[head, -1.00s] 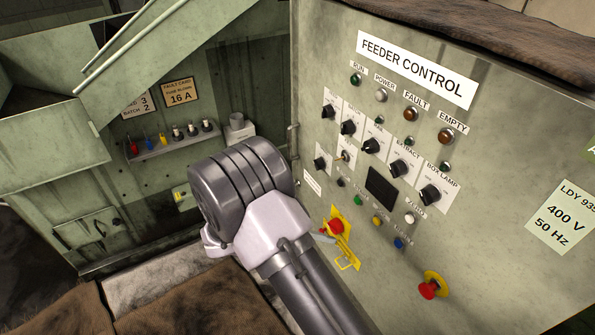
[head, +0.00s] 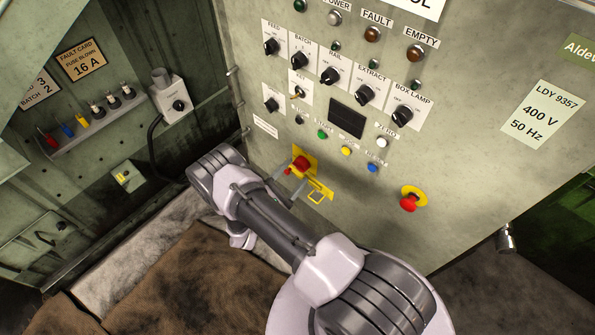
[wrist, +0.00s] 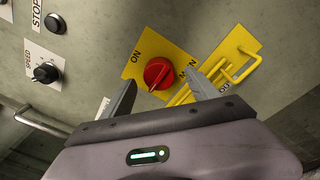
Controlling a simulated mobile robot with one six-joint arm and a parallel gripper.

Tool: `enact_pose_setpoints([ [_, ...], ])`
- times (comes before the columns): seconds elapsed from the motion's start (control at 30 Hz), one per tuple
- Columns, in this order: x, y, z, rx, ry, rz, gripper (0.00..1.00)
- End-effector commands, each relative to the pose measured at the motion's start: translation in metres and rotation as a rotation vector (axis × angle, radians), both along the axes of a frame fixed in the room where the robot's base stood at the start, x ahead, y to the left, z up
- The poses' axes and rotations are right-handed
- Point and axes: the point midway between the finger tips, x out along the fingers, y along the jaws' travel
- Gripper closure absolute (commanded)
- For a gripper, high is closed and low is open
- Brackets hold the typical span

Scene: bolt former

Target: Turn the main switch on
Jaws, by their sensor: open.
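The main switch is a red rotary knob (wrist: 158,73) on a yellow plate (wrist: 135,68) marked ON and MAIN in the wrist view. In the head view the red knob (head: 302,163) sits low on the left part of the grey panel. My gripper (wrist: 161,84) is open, with one finger on each side of the knob in the wrist picture. Nothing is held. I cannot tell whether the fingers touch the knob. In the head view my gripper (head: 286,186) is close to the panel, just below and left of the knob.
A yellow hasp-like bracket (wrist: 240,60) sits right beside the switch, near the right finger. The panel has selector knobs (head: 331,75), buttons (head: 346,151) and a red emergency stop (head: 409,203). A grey socket box (head: 172,99) is on the left wall.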

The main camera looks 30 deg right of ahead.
Motion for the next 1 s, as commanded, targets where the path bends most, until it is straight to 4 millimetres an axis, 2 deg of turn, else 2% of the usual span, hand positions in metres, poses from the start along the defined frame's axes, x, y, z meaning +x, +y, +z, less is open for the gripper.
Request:
enact_pose_setpoints([
  [0.1, 0.007, -0.015, -0.001, 0.000, -0.001, -0.003, 0.31],
  [0.2, 0.010, -0.020, 0.000, 0.000, 0.000, 0.000, 0.31],
  [0.5, 0.011, -0.022, 0.000, 0.000, 0.000, 0.000, 0.33],
  [0.8, 0.011, -0.022, 0.000, 0.000, 0.000, 0.000, 0.92],
  [1.0, 0.011, -0.022, 0.000, 0.004, -0.012, 0.000, 0.93],
])
